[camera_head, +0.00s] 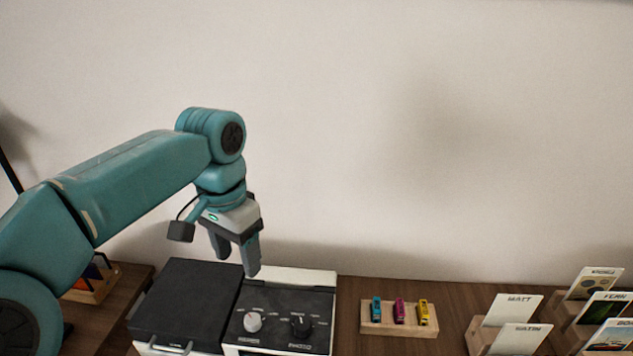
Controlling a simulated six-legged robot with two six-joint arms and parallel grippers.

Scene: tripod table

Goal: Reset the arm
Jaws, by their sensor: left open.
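My left arm, teal, comes in from the left, bends at the elbow near the top and points its gripper down. The left gripper (236,266) has two dark grey fingers, spread apart, with nothing seen between them. It hangs in front of the plain wall, over the back part of a black and white device with knobs (285,318). In this view I cannot tell how high it is above the device. My right gripper is not in view.
The device has a black lid (185,300) at left. A wooden block (372,328) holds three small coloured cars. Name cards (517,310) stand in wooden holders at right. A wooden holder (95,290) sits behind my arm at left. The air before the wall is clear.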

